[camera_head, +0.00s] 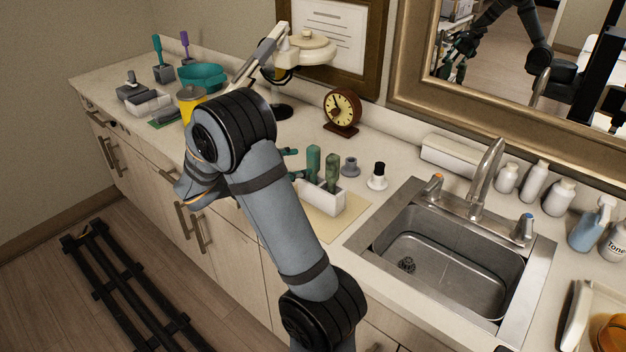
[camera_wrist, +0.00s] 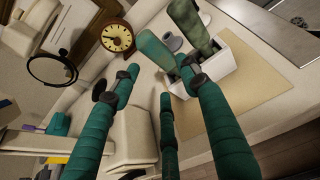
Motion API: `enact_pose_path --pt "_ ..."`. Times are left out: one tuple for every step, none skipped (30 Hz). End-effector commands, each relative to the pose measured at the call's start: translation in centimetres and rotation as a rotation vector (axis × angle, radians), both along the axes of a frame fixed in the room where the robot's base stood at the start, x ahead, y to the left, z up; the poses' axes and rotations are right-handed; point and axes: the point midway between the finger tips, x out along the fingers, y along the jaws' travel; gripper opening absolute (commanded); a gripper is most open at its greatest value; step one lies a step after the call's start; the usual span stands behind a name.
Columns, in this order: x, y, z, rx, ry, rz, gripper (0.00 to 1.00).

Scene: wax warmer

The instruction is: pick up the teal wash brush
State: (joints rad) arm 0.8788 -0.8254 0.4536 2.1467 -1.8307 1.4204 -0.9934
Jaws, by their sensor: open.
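A slim teal upright handle (camera_head: 157,47) stands in a dark grey block (camera_head: 163,74) at the far left of the counter; it looks like the teal wash brush, but its brush end is hidden. My gripper (camera_head: 294,165), with teal fingers, is far to its right, beside a white box (camera_head: 326,199) and partly hidden by my arm. In the wrist view my gripper (camera_wrist: 160,78) is open, with spread fingers and nothing between them. Two upright green pieces, one brighter (camera_wrist: 154,50) and one duller (camera_wrist: 188,22), rise from the white box near the fingertips.
A purple handle (camera_head: 185,42), teal bowl (camera_head: 203,76) and yellow cup (camera_head: 189,95) stand near the slim teal handle. A lamp (camera_head: 305,47) and clock (camera_head: 342,108) are at the back. The sink (camera_head: 450,262) lies right. A small dark-capped bottle (camera_head: 377,177) stands right of the box.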

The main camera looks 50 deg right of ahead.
Motion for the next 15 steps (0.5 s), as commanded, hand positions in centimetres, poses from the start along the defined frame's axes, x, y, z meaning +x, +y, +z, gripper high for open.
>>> enact_pose_path --pt "-0.1 -0.8 -0.3 0.001 0.002 -0.004 0.45" --pt "0.0 -1.1 -0.4 0.001 0.002 -0.002 0.45" --pt "0.0 -1.6 -0.6 0.000 0.000 -0.002 0.45" --pt "0.0 -1.8 -0.7 0.001 0.000 -0.002 0.45" --pt "0.0 -2.0 -0.8 0.001 0.000 -0.002 0.45" --pt "0.0 -2.2 -0.9 0.002 0.000 -0.001 0.45" --pt "0.0 -2.4 -1.0 0.002 -0.001 0.000 0.45" --pt "0.0 -2.6 -1.0 0.002 0.000 -0.001 0.45" --pt "-0.1 -3.0 -1.1 0.002 0.000 -0.001 0.45" --pt "-0.1 -3.4 -1.3 0.002 0.000 -0.002 0.45" --pt "-0.2 -3.8 -1.4 0.002 0.001 -0.004 0.45" --pt "-0.3 -4.5 -1.6 0.002 0.002 -0.005 0.45" --pt "-0.3 -4.9 -1.8 0.002 0.002 -0.004 0.45" --pt "-0.4 -5.4 -1.9 0.003 0.000 -0.004 0.45" --pt "-0.3 -5.8 -2.3 0.002 -0.001 -0.004 0.45"
